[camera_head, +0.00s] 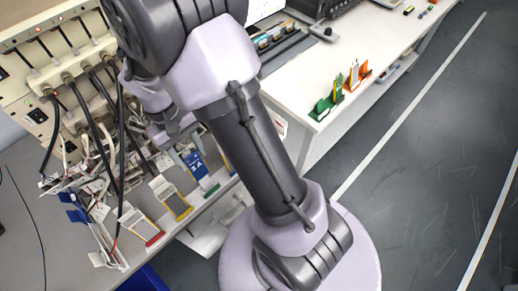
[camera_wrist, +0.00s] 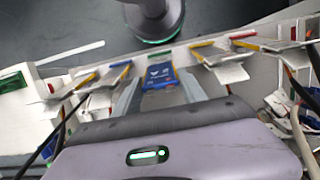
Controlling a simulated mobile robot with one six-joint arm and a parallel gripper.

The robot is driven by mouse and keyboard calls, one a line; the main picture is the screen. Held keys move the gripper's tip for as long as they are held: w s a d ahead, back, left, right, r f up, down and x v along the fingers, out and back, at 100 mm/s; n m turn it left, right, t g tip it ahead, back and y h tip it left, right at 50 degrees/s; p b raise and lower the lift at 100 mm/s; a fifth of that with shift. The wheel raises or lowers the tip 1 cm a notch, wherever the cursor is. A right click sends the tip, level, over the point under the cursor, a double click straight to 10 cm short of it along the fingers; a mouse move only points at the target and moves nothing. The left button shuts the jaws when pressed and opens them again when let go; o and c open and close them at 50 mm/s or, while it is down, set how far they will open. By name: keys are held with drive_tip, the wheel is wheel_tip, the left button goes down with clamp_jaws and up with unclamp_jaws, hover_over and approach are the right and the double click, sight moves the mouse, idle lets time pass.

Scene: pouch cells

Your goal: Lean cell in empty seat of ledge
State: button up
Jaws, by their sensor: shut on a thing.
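A blue pouch cell with white print (camera_head: 195,164) stands near upright just behind the green seat (camera_head: 210,190) of the ledge. In the wrist view the blue cell (camera_wrist: 159,76) sits between the two fingers of my gripper (camera_wrist: 162,92), which is shut on it. My arm hides most of the gripper in the head view. To the left, silvery cells lean in the yellow seat (camera_head: 178,207) and the red seat (camera_head: 147,232). I cannot tell whether the blue cell's lower edge touches the ledge.
A rack with black cables and loose wires (camera_head: 90,85) stands close at the left of the gripper. A white table (camera_head: 395,30) holds green and orange holders (camera_head: 328,105). Other leaning cells flank the held one in the wrist view (camera_wrist: 232,70). The grey floor at right is clear.

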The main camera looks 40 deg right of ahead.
sight(203, 177)
drive_tip(key=shift+b+x, duration=1.8)
drive_tip(key=shift+x, duration=0.8)
drive_tip(key=shift+f, duration=0.1)
drive_tip(key=shift+b+x, duration=0.65)
drive_tip(key=shift+x, duration=0.15)
drive_tip(key=o, duration=1)
drive_tip(key=shift+o, duration=0.5)
drive_tip(key=shift+o, duration=0.6)
